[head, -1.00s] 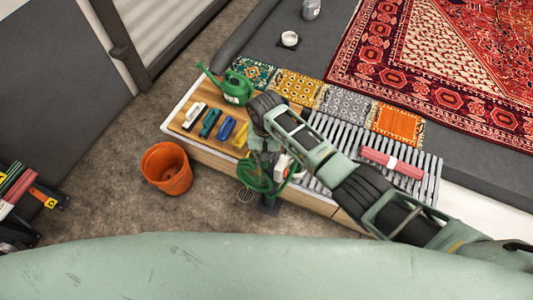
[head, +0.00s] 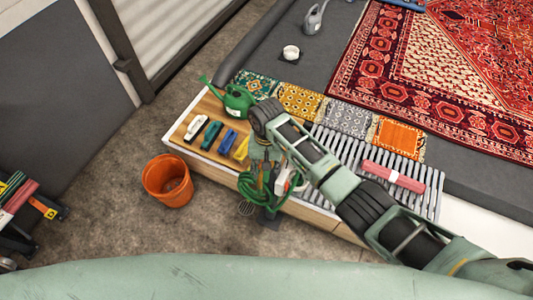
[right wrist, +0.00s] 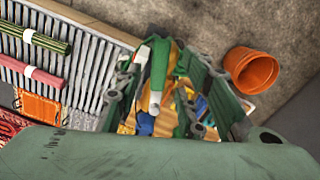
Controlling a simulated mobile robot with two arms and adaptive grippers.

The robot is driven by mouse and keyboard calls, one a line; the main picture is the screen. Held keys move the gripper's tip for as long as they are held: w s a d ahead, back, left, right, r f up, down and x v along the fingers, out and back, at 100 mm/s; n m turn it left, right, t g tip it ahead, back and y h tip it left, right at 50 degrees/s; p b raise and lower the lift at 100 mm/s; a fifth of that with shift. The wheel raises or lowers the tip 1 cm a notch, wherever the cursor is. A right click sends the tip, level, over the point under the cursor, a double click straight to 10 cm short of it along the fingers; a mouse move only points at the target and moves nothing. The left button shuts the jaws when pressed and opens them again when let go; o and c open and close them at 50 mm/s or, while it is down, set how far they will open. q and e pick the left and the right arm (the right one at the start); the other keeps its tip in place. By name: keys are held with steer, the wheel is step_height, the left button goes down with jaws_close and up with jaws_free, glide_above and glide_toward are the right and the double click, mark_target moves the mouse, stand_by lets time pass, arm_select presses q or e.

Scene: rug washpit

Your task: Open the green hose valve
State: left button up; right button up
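The green hose (head: 247,186) hangs in a coil at the front side of the low bench. My right gripper (head: 261,172) points down just above and against the coil in the head view. In the right wrist view my right gripper (right wrist: 172,100) has its two fingers spread apart. I cannot clearly make out the valve handle; my gripper and the hose cover that spot. My left gripper is not in view.
An orange bucket (head: 167,181) stands on the floor left of the bench. The bench top (head: 183,134) holds several brushes, a green watering can (head: 238,101) and a slatted rack (head: 345,158) with a pink roll (head: 393,176). A red rug (head: 440,75) lies behind.

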mark_target(267, 172)
step_height(267, 172, up, 10)
stand_by(0.3)
steer(key=shift+f, duration=0.2)
steer(key=s+d+f+n+y, duration=0.1)
steer(key=s+d+f+y, duration=0.2)
steer(key=s, duration=0.4)
steer(key=s+d+r+n+t+h, duration=0.2)
steer(key=s+d+t+h, duration=0.15)
steer(key=s+d, duration=1.55)
step_height(267, 172, down, 31)
steer(key=d+g+b, duration=0.1)
steer(key=b, duration=0.2)
steer(key=s+d+f+g+b, duration=0.1)
steer(key=s+d+f+b, duration=0.2)
steer(key=s+f, duration=1.3)
steer(key=shift+s+f, duration=0.3)
steer(key=shift+f, duration=0.45)
